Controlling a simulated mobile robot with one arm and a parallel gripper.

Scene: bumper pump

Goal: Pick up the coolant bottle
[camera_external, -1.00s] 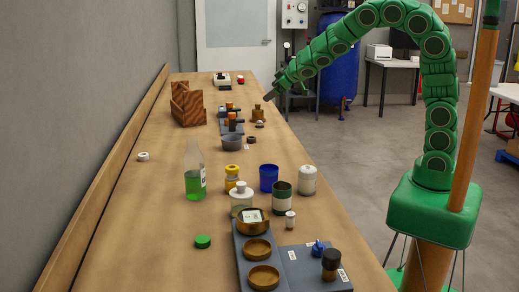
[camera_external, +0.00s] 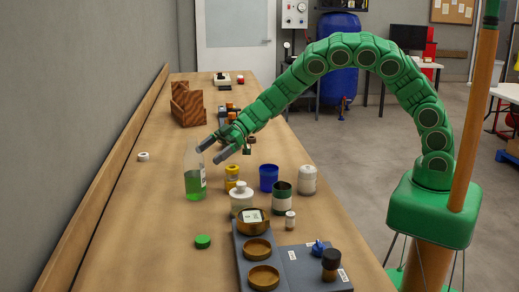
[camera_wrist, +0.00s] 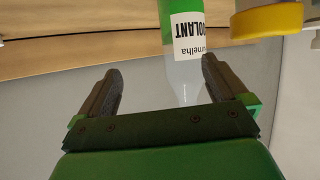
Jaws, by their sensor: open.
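The coolant bottle (camera_external: 194,181) stands upright on the bench, clear with green liquid in its lower part. In the wrist view the bottle (camera_wrist: 187,50) appears upside down, with its white label reading COOLANT. My gripper (camera_external: 208,153) is open and empty, beside the bottle's upper part in the external view. In the wrist view my gripper's two fingers (camera_wrist: 158,80) are spread. The bottle's neck shows near the right finger, off-centre between them. Whether a finger touches the bottle I cannot tell.
A yellow-lidded container (camera_external: 232,176), a white jar (camera_external: 241,201) and a blue cup (camera_external: 268,177) stand right of the bottle. A green cap (camera_external: 203,241) lies in front. A wooden holder (camera_external: 188,106) is behind. The bench left of the bottle is mostly clear.

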